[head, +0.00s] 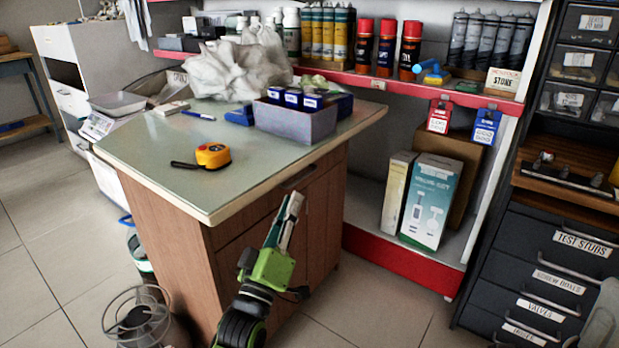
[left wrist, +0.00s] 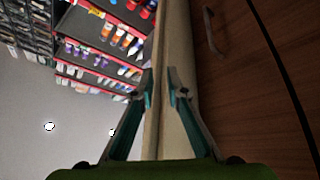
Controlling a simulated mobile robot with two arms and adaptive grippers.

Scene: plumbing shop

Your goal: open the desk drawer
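The desk (head: 175,215) is a wooden cabinet with a pale green top. Its drawer (head: 258,224) is the upper front panel and looks closed. The dark drawer handle (head: 299,178) sits just below the top's edge; it also shows in the left wrist view (left wrist: 212,32), up and to the right of the fingers. My left gripper (head: 290,210) stands in front of the drawer, near the handle and apart from it. In the left wrist view its fingers (left wrist: 161,82) are parted and empty, with the desk's edge (left wrist: 172,45) behind them. My right gripper is not seen.
On the desk are a yellow tape measure (head: 213,155), a grey bin of blue boxes (head: 293,121) and a plastic bag (head: 238,68). A red-edged shelf (head: 405,84) with cans stands behind. A wire fan-like object (head: 138,318) is on the floor at left. Floor right of the desk is clear.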

